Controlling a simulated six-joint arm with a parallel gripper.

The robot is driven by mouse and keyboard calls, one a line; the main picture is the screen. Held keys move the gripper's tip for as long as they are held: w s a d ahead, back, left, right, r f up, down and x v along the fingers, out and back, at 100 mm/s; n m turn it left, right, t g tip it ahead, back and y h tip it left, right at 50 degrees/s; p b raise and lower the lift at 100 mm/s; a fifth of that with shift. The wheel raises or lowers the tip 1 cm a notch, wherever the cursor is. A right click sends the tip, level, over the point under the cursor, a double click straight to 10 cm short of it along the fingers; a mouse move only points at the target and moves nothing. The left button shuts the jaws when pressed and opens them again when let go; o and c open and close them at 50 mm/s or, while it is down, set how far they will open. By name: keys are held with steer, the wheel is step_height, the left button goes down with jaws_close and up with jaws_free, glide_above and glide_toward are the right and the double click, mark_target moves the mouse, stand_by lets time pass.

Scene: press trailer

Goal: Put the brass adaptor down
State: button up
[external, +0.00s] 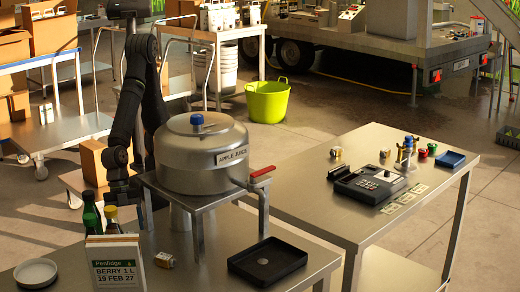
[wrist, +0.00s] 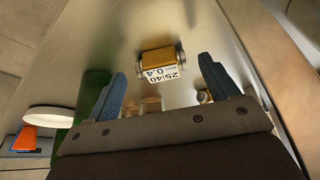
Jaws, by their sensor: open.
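A small brass-coloured piece with a white label reading 25/40 0,4 (wrist: 160,63), which looks like the brass adaptor, lies on the steel table. In the external view a matching piece (external: 165,260) lies right of the date card. In the wrist view my open gripper (wrist: 162,68) has one blue finger on either side of it, with visible gaps; the piece appears just beyond the fingertips, not held. In the external view my gripper is largely hidden behind the bottles and the tank stand. Another brass-coloured piece (external: 336,154) lies on the right table.
Bottles (external: 90,217), a date card (external: 117,265) and a white lid (external: 36,273) stand at the left. The steel apple-juice tank (external: 202,160) on its stand is close to my arm. A black tray (external: 267,261) lies right. The right table holds a black keypad device (external: 369,184).

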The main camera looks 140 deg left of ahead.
steer(key=s+a, duration=0.1)
steer(key=s, duration=0.2)
steer(key=s+a, duration=0.1)
steer(key=s, duration=0.2)
steer(key=s+a, duration=0.2)
steer(key=s, duration=0.2)
steer(key=shift+a, duration=0.1)
steer(key=w+d, duration=0.1)
steer(key=w, duration=0.2)
steer(key=w+d, duration=0.1)
steer(key=w, duration=0.3)
steer(key=w+d, duration=0.2)
steer(key=w, duration=0.1)
steer(key=shift+w+d, duration=0.1)
steer(key=shift+w, duration=0.05)
steer(key=shift+w+d+f, duration=0.25)
steer(key=shift+w+f, duration=0.4)
steer(key=shift+f, duration=0.25)
steer(key=shift+s+r, duration=0.2)
steer(key=shift+r, duration=0.4)
steer(key=shift+s+a+r, duration=0.15)
steer(key=shift+s+r, duration=0.25)
steer(key=shift+r, duration=0.05)
